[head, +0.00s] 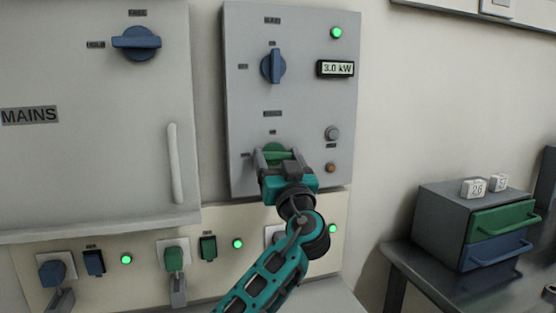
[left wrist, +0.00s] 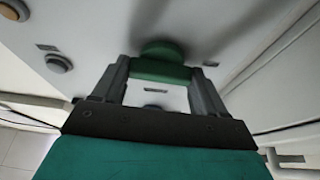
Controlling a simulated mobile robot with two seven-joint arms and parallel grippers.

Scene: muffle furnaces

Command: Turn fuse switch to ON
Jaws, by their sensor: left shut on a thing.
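The green rotary switch (head: 275,149) is low on the grey control panel (head: 243,125), under small labels too small to read surely. My left gripper (head: 277,162) is at this switch, with one finger on each side of its handle. In the left wrist view the switch (left wrist: 162,50) sits between the two fingers of the left gripper (left wrist: 160,74), which are shut on its handle. The handle looks roughly crosswise in the head view; its exact angle is partly hidden by the gripper. My right gripper is not in view.
Above is a blue rotary switch (head: 272,66), with a green lamp (head: 336,33) lit and a display (head: 335,69) reading 3.0 kW. A grey round button (head: 332,133) and an orange button (head: 331,168) are close right of the gripper. A MAINS cabinet (head: 90,160) stands left.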

